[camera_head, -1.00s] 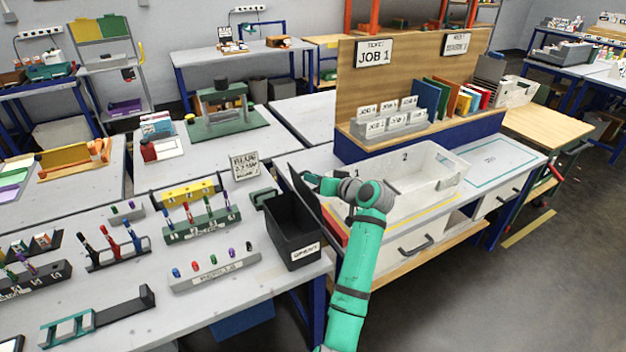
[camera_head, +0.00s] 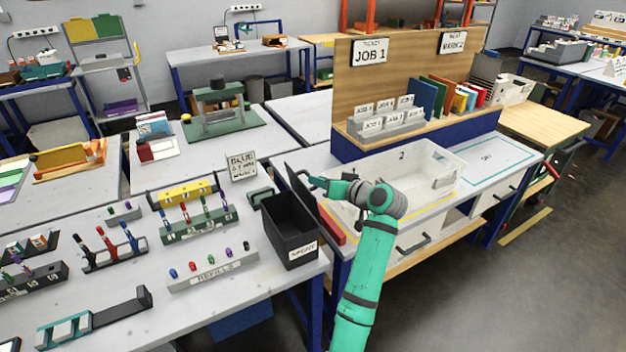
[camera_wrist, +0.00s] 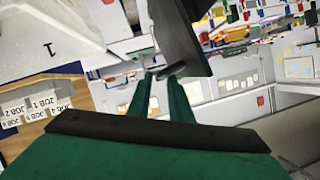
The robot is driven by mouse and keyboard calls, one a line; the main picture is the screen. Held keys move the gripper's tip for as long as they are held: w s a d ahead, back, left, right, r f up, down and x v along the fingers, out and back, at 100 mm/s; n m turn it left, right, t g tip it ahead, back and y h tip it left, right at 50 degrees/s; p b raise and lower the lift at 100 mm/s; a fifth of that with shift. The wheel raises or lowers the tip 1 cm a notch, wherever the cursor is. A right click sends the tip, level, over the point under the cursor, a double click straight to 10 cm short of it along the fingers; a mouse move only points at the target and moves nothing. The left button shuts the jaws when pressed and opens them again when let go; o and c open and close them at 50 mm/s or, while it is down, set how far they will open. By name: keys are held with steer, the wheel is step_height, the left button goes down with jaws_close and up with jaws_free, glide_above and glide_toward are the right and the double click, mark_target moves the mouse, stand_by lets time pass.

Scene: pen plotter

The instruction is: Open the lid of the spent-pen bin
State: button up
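The spent-pen bin (camera_head: 291,245) is a black open-topped box with a white "SPENT" label, at the right end of the near table. Contact is unclear.
A white two-part tray (camera_head: 410,180) lies behind my arm on the table at right. A refill rack (camera_head: 213,270) and pen holders (camera_head: 200,222) stand left of the bin. A small sign (camera_head: 241,166) stands behind it.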

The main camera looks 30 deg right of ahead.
steer(key=v, duration=0.6)
stand_by(0.5)
